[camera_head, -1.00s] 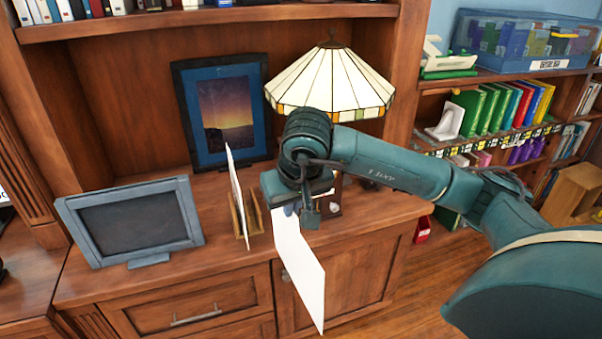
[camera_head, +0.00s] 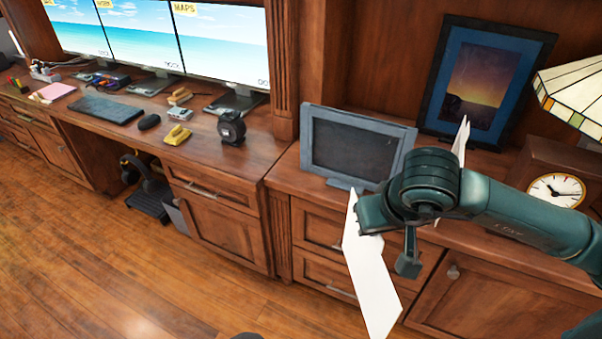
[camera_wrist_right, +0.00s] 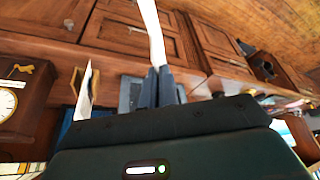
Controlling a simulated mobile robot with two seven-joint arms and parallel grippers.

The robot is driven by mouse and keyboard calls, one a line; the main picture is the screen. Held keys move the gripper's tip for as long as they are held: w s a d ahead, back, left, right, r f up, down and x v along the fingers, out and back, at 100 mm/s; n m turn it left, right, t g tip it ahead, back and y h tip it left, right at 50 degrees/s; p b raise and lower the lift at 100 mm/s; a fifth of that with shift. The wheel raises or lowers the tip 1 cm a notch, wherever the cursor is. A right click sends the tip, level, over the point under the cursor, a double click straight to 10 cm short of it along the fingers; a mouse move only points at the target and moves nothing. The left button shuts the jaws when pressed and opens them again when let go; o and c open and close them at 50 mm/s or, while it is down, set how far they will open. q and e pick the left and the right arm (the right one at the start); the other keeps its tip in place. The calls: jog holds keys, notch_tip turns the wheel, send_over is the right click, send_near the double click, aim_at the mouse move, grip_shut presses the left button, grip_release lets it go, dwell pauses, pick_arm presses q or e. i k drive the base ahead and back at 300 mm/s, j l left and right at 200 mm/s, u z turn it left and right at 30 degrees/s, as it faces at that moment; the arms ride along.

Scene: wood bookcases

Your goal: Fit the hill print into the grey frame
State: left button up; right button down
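The grey frame (camera_head: 355,150) stands upright on the cabinet top, its dark panel showing no picture. My right gripper (camera_head: 362,222) is in front of it, shut on a thin sheet (camera_head: 370,280) that hangs down past the cabinet's front edge, apart from the frame. Only the sheet's blank white side shows, so I cannot tell its picture. In the right wrist view the fingers (camera_wrist_right: 158,86) pinch the sheet (camera_wrist_right: 152,32), and part of the grey frame (camera_wrist_right: 130,95) shows behind them. A second sheet (camera_head: 461,138) stands behind my wrist. My left gripper is not in view.
A blue-bordered frame (camera_head: 483,80) with a sunset picture stands behind. A clock (camera_head: 555,187) and a lamp (camera_head: 575,85) are at right. A desk with monitors (camera_head: 225,45), a keyboard (camera_head: 106,108) and a black device (camera_head: 231,128) is at left. The floor (camera_head: 130,250) is clear.

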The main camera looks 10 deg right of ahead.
aim_at(359, 152)
jog(key=l+u, duration=0.2)
jog(key=u, duration=0.2)
jog(key=l+u, duration=0.15)
jog(key=u, duration=0.2)
jog(key=l+u, duration=0.2)
jog(key=u, duration=0.2)
jog(key=k+l+u, duration=0.25)
jog(key=l, duration=0.15)
jog(key=k+l+u, duration=0.1)
jog(key=l+u, duration=0.2)
jog(key=k+l, duration=0.15)
jog(key=l, duration=0.2)
jog(key=k+l, duration=0.1)
jog(key=l, duration=0.25)
jog(key=k+l, duration=0.15)
jog(key=l, duration=0.2)
